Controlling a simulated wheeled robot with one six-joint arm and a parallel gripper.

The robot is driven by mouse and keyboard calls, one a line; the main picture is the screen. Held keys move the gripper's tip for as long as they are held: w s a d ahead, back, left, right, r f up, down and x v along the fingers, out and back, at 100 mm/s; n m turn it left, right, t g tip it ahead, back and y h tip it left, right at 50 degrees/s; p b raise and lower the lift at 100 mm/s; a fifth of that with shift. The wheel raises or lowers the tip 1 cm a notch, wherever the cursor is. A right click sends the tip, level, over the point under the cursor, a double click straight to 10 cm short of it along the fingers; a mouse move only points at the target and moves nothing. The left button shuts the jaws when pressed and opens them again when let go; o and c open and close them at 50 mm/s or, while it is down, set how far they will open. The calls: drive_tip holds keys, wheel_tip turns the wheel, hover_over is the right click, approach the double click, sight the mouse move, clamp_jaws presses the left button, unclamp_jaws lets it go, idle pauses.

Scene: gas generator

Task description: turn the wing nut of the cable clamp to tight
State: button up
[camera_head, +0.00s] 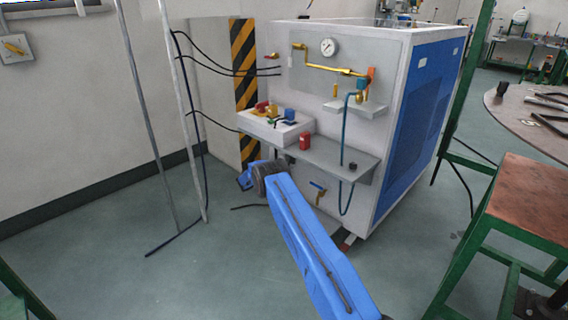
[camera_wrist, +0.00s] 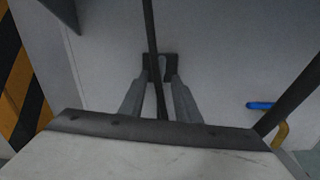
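In the wrist view, the two grey fingers of my gripper (camera_wrist: 158,88) reach toward the pale panel with a gap between their tips. A small dark block (camera_wrist: 173,60), probably the cable clamp, shows at the tips, with a lighter part in its middle. I cannot tell whether that part is the wing nut or whether the fingers touch it. A dark cable (camera_wrist: 151,25) runs down past the block and between the fingers. In the head view, my blue arm reaches low in front of the generator (camera_head: 385,185); the fingertips and clamp cannot be made out there.
A grey shelf (camera_head: 335,160) juts out above my wrist. A blue-handled valve (camera_head: 318,187) is right of it; it also shows in the wrist view (camera_wrist: 262,105). A second dark cable (camera_wrist: 290,97) slants at the right. Thin poles (camera_head: 190,120) stand left; open floor lies left.

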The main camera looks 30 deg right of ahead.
sight(287, 159)
drive_tip(key=shift+x, duration=1.7)
drive_tip(key=shift+c, duration=0.6)
clamp_jaws()
